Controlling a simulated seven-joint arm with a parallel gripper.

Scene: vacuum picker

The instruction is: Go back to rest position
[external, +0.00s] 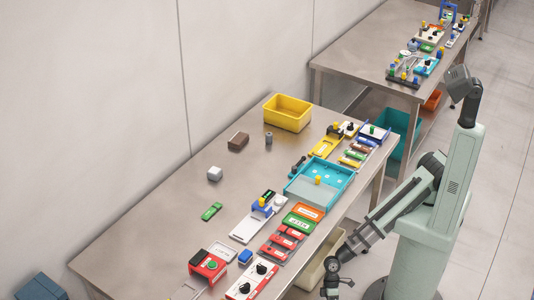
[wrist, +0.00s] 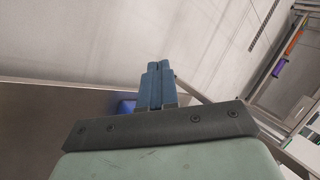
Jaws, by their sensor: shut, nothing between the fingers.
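My gripper shows in the wrist view with its two blue fingers (wrist: 158,68) side by side and closed, nothing between them. In the external view my arm reaches down to the left, and its dark end (external: 331,282) hangs beside the front edge of the near steel table (external: 152,228), off the tabletop. The fingers are too small there to make out. The gripper is apart from the objects on the table.
The near table holds a yellow bin (external: 288,119), a brown block (external: 238,141), a grey-white cube (external: 214,174), a teal tray (external: 345,190) and a red button box (external: 208,266). A second table (external: 345,62) stands behind. Floor to the right (external: 505,190) is clear.

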